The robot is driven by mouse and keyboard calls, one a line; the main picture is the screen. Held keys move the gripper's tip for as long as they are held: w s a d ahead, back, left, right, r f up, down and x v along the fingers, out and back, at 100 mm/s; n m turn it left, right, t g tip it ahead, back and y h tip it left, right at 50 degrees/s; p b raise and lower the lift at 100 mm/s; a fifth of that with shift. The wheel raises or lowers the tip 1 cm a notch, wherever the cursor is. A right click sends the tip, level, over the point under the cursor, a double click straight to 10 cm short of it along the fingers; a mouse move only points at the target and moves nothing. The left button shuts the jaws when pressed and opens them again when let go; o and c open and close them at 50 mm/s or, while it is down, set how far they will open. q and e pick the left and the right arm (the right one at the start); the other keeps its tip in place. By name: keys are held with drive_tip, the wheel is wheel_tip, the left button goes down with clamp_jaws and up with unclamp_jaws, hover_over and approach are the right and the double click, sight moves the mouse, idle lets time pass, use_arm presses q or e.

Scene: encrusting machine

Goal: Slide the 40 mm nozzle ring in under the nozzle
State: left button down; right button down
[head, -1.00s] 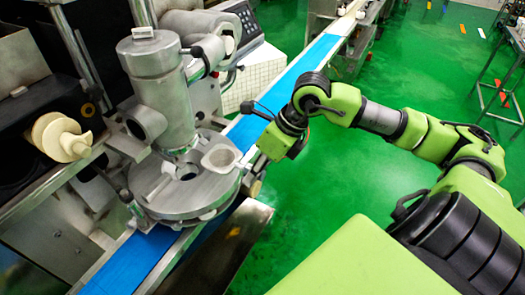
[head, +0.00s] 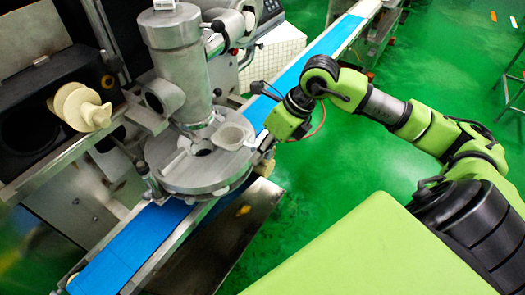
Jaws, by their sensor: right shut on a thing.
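The nozzle column is the upright steel cylinder (head: 178,70) of the encrusting machine. It stands over a round steel disc housing (head: 190,178) with a dark opening near its middle. My right gripper (head: 268,140) is at the right edge of this housing, beside it and low over the belt side. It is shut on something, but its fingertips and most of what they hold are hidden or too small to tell. A pale grey open piece (head: 232,134) shows at the housing's right side; I cannot tell if it is the ring or a machine part. My left gripper is not in view.
A blue conveyor belt (head: 130,240) runs diagonally under the housing. A cream screw-shaped part (head: 82,107) sticks out at the left. Green floor (head: 340,160) is open to the right.

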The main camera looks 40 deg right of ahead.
sight(223, 132)
drive_tip(key=shift+w+a+r, duration=0.1)
drive_tip(key=shift+w+a, duration=0.15)
drive_tip(key=shift+w, duration=0.4)
drive_tip(key=shift+w+a+r, duration=0.1)
drive_tip(key=shift+w+a, duration=0.15)
drive_tip(key=shift+w, duration=0.35)
drive_tip(key=shift+w+a+f+p, duration=0.15)
drive_tip(key=shift+w+a, duration=0.1)
drive_tip(key=shift+w, duration=0.3)
drive_tip(key=shift+w+a+p, duration=0.15)
drive_tip(key=shift+w+a, duration=0.05)
drive_tip(key=shift+w, duration=0.3)
drive_tip(key=shift+w+a, duration=0.15)
drive_tip(key=shift+w, duration=0.2)
drive_tip(key=shift+w+a, duration=0.45)
drive_tip(key=shift+w, duration=0.6)
drive_tip(key=shift+w+a, duration=0.45)
drive_tip(key=shift+w, duration=0.6)
drive_tip(key=shift+w+a, duration=0.45)
drive_tip(key=shift+w, duration=0.6)
drive_tip(key=c, duration=1.6)
unclamp_jaws()
drive_tip(key=shift+d, duration=0.1)
